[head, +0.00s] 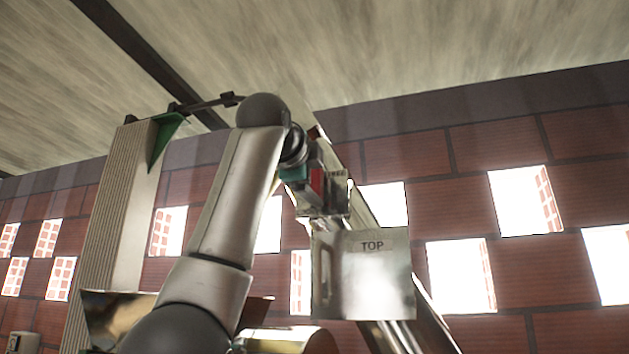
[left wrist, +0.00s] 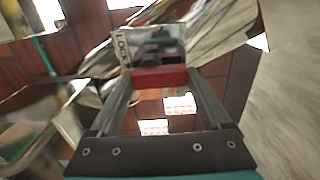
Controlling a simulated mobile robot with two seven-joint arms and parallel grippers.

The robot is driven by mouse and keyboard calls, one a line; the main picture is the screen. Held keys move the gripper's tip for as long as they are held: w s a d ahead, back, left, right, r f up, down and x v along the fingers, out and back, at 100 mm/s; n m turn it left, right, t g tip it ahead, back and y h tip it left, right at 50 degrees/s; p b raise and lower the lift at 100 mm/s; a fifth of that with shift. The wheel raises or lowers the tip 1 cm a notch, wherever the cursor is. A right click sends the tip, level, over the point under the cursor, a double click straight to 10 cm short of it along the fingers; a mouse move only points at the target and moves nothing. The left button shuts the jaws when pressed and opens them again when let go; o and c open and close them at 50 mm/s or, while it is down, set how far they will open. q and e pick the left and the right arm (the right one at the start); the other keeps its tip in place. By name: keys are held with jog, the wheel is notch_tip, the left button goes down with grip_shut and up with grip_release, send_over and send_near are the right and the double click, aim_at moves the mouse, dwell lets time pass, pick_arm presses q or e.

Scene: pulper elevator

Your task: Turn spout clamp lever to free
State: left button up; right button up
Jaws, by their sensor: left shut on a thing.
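My left gripper (head: 312,178) is raised at the end of my left arm, beside the slanting metal spout. In the left wrist view its two fingers (left wrist: 160,80) are shut on a red grip (left wrist: 160,76), which I take to be the clamp lever's handle. The red also shows in the head view (head: 317,184). Behind it is a pale metal plate with a label reading LOCK (left wrist: 122,46) at its left side. A small label (head: 336,175) beside the gripper in the head view is too small to read surely. The lever's pivot is hidden. My right gripper is out of view.
A metal plate marked TOP (head: 365,290) hangs right of and below my gripper, close to the slanting metal chute (head: 365,208). A tall ribbed column (head: 115,215) with a green bracket (head: 163,137) stands left. Behind is a brick wall (head: 460,205) with bright openings.

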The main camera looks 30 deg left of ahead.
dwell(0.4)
pick_arm(q)
jog(key=o, duration=1.2)
jog(key=shift+d, duration=0.1)
jog(key=shift+s, duration=0.15)
jog(key=shift+s+d+b, duration=0.1)
jog(key=shift+s+b, duration=0.25)
jog(key=shift+s, duration=0.05)
jog(key=shift+b+v, duration=2.55)
jog(key=shift+v, duration=4.55)
